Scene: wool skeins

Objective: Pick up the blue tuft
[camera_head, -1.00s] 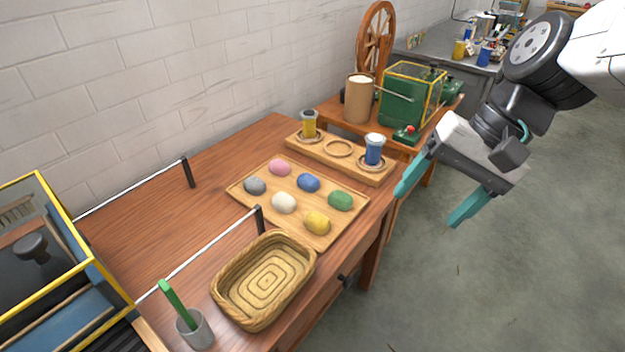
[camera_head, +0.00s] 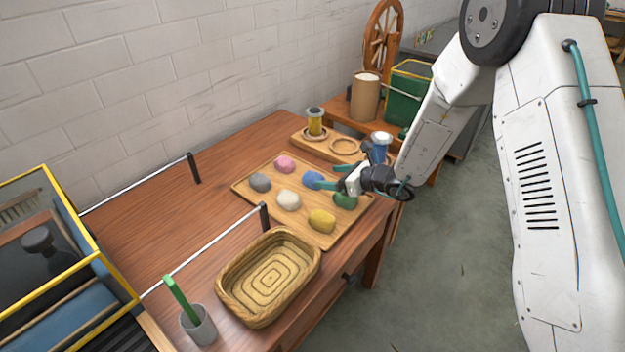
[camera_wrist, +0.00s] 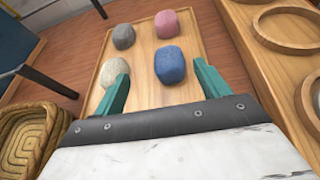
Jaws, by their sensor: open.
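The blue tuft (camera_head: 312,178) lies on the wooden tray (camera_head: 262,205), in the row between the pink tuft (camera_head: 285,164) and the green tuft (camera_head: 345,201). My gripper (camera_head: 322,180) is open and empty beside the blue tuft, its teal fingers over the tray. In the wrist view the blue tuft (camera_wrist: 170,65) lies ahead of the fingertips, between their lines and nearer the right finger. My gripper (camera_wrist: 162,80) does not touch it there, as far as I can tell. My gripper and wrist partly cover the green tuft in the head view.
Grey (camera_head: 260,183), white (camera_head: 289,200) and yellow (camera_head: 322,220) tufts share the tray. A wicker basket (camera_head: 228,287) stands in front. A holder board with ring recesses (camera_head: 344,146) and spools stands behind. A rail on a black post (camera_head: 264,217) runs near the tray's left side.

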